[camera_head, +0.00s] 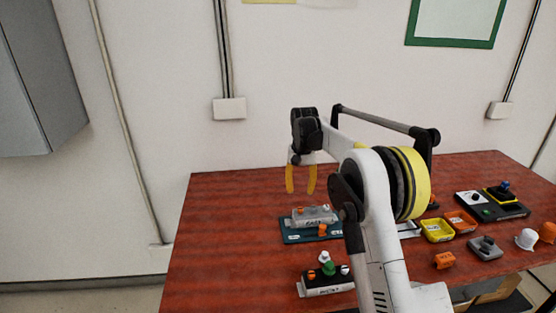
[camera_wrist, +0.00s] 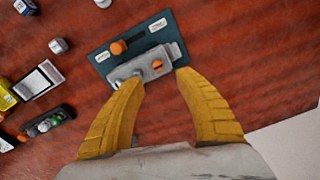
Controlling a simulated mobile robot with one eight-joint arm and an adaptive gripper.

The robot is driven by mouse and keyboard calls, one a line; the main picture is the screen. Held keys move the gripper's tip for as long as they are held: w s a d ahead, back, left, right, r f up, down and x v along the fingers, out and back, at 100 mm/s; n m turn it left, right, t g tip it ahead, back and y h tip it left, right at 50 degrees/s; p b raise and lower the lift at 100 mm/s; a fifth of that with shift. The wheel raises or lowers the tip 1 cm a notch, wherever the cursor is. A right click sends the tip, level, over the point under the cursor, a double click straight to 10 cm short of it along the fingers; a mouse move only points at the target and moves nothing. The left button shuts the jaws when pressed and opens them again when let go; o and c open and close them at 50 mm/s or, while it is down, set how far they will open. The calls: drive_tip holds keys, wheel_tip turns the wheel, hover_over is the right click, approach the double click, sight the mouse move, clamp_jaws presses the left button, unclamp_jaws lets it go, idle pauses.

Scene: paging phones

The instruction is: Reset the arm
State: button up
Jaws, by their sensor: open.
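My gripper (camera_head: 301,180) has two yellow fingers that stand apart with nothing between them. It hangs above the left part of the reddish wooden table (camera_head: 230,230). In the wrist view my gripper (camera_wrist: 158,92) points down at a grey device (camera_wrist: 140,66) with an orange knob, which sits on a dark teal mat (camera_wrist: 104,62). In the head view the same grey device (camera_head: 312,215) and teal mat (camera_head: 291,236) lie below the fingers, apart from them. My arm hides part of the table's middle.
A black and white device (camera_head: 327,282) with knobs stands near the front. To the right are a yellow tray (camera_head: 437,231), an orange tray (camera_head: 461,221), a grey device (camera_head: 485,248), an orange block (camera_head: 444,260) and a white cup (camera_head: 526,239). The table's left end is bare.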

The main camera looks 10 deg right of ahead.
drive_tip(key=s+r+n+t, duration=0.1)
drive_tip(key=s+r+t, duration=0.1)
drive_tip(key=s+r, duration=0.7)
drive_tip(key=s+r+n+t, duration=0.1)
drive_tip(key=s+r+t, duration=0.1)
drive_tip(key=s+r, duration=0.65)
drive_tip(key=s+f+t, duration=0.1)
drive_tip(key=s+f, duration=0.2)
drive_tip(key=s, duration=0.5)
drive_tip(key=s+f+t+b, duration=0.1)
drive_tip(key=s+f, duration=0.2)
drive_tip(key=s, duration=0.5)
drive_tip(key=s+f+n+t, duration=0.1)
drive_tip(key=s+f, duration=0.3)
drive_tip(key=s, duration=0.4)
drive_tip(key=shift+b, duration=0.3)
drive_tip(key=shift+r, duration=0.1)
